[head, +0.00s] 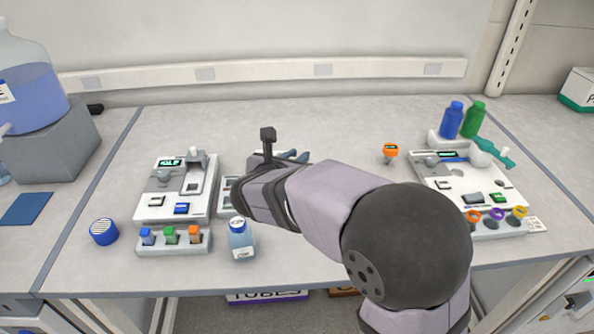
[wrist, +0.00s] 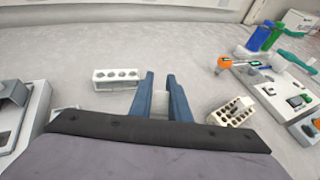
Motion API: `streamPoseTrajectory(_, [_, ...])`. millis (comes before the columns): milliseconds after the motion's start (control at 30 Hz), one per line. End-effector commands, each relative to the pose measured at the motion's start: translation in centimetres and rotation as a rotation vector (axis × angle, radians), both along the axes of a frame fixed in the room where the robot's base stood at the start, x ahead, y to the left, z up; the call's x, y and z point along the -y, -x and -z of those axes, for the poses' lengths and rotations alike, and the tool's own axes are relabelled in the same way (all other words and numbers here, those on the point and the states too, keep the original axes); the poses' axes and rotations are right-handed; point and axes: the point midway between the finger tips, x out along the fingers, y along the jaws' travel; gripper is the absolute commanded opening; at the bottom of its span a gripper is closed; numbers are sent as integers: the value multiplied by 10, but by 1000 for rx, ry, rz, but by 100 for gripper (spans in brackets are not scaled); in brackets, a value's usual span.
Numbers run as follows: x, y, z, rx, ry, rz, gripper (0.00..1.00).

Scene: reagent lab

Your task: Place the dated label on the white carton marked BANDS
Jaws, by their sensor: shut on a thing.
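My gripper (head: 296,156) is over the middle of the bench, its tips partly hidden behind my arm in the head view. In the wrist view, its two blue fingers (wrist: 159,80) are closed on a small pale thing (wrist: 159,102). I cannot tell whether this is the dated label, and no date is readable. I cannot read BANDS on any carton. A white carton with a green base (head: 578,90) stands at the far right in the head view, its lettering not legible.
White holed racks (wrist: 117,78) (wrist: 235,111) lie either side of the fingers. A device (head: 177,187) stands left, another (head: 470,185) right. A small bottle (head: 241,240) stands near my arm. An orange-topped item (head: 390,151) stands behind. The back middle of the bench is clear.

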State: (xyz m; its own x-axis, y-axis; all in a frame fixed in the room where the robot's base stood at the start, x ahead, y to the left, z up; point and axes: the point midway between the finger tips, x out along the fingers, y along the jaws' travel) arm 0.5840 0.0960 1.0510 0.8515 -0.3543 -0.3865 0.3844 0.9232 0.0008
Motion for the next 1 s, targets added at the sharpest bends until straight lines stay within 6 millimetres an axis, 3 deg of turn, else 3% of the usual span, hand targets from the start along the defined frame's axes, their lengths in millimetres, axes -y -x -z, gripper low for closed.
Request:
streamPoseTrajectory(167, [0, 0, 5, -1, 1, 1, 0])
streamPoseTrajectory(433, [0, 0, 35, -3, 1, 0, 0])
streamPoseTrajectory(900, [0, 0, 42, 0, 0, 0, 0])
streamPoseTrajectory(933, [0, 0, 41, 0, -1, 0, 21])
streamPoseTrajectory(1000, [0, 0, 40, 0, 0, 0, 35])
